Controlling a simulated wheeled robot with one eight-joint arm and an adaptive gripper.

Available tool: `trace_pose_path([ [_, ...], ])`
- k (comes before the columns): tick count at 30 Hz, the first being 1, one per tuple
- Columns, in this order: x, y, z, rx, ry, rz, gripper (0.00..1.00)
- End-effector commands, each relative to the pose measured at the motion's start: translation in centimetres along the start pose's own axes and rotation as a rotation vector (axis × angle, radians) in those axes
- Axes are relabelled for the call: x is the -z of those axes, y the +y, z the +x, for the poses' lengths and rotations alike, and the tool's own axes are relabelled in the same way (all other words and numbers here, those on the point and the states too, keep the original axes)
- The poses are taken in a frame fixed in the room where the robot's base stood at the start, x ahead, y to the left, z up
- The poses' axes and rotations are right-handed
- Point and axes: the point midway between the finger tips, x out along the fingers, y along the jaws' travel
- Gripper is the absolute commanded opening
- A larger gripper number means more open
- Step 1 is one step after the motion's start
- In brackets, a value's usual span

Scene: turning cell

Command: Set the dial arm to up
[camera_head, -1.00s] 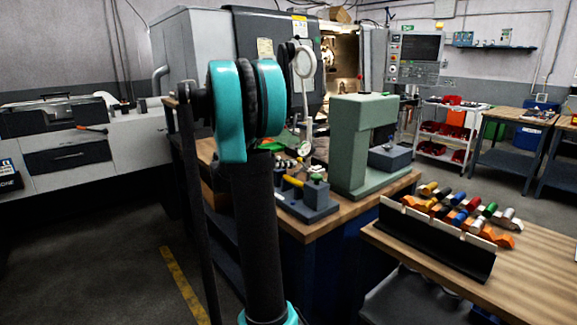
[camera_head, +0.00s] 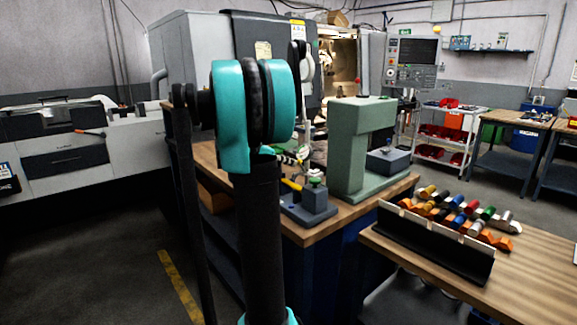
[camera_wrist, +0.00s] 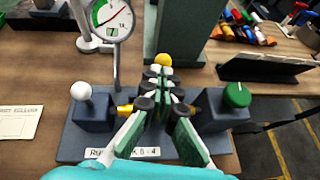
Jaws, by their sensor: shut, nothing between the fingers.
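The fixture (camera_wrist: 75,148) is a dark blue-grey base with a partly covered label. A round dial gauge (camera_wrist: 108,18) shows at its far left in the wrist view, on a thin grey stem that looks upright. Its foot is hard to make out. A white ball knob (camera_wrist: 82,92) tops the left block and a green knob (camera_wrist: 237,95) the right block. A yellow rod end (camera_wrist: 125,108) shows between the blocks. My gripper (camera_wrist: 162,78) is shut and empty above the fixture's middle, right of the stem. A yellow ball (camera_wrist: 163,60) shows just beyond its tips; my fingers hide what lies beneath.
A tall green frame (camera_head: 348,145) stands right behind the fixture on the wooden bench. A rack (camera_head: 435,245) with several coloured handles is on the bench to the right. A paper card (camera_wrist: 20,122) lies left of the fixture. My arm blocks part of the head view.

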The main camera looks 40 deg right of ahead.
Motion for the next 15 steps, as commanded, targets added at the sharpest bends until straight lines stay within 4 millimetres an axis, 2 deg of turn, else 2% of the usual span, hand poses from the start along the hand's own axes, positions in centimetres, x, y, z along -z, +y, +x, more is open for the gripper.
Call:
trace_pose_path([
  [15, -4.0, 0.6, 2.1, 0.058, 0.468, -0.05, 0.0],
])
